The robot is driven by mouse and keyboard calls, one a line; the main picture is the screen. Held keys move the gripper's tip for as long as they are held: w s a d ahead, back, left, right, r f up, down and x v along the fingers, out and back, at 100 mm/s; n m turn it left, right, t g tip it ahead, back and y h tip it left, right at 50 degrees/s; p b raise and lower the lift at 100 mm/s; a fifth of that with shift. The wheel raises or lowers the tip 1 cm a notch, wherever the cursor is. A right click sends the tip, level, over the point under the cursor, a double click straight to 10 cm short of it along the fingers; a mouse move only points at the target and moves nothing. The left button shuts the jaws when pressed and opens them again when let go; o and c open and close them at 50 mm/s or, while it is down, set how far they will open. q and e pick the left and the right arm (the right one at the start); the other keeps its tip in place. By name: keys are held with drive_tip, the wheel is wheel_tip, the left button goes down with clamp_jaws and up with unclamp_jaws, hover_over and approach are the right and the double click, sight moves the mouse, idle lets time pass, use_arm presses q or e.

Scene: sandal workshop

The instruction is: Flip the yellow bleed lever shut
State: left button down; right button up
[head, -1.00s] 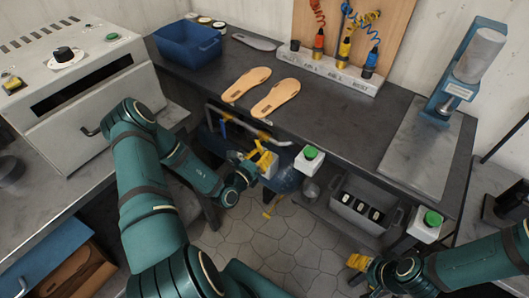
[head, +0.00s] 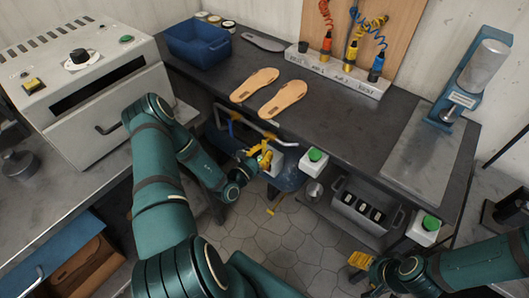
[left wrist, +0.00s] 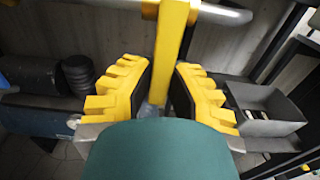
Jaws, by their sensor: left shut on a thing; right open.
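The yellow lever (left wrist: 172,55) stands upright in the left wrist view, its upper end at a grey pipe. In the head view the lever is small and partly hidden by my gripper, under the bench beside a blue tank (head: 287,177). My left gripper (head: 261,159) is shut on the lever; in the left wrist view its yellow fingers (left wrist: 160,90) stand on both sides of the bar. My right gripper (head: 360,261) is open and apart from the lever, low at the right.
A grey pipe (left wrist: 228,14) crosses the top of the left wrist view. White boxes with green buttons (head: 314,160) (head: 425,226) sit along the bench's front. A grey bin (head: 362,208) is on the low shelf. The tiled floor is open.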

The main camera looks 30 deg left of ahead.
use_arm(q)
drive_tip(key=c, duration=0.9)
unclamp_jaws()
drive_tip(key=s+a, duration=0.1)
drive_tip(key=s, duration=1.1)
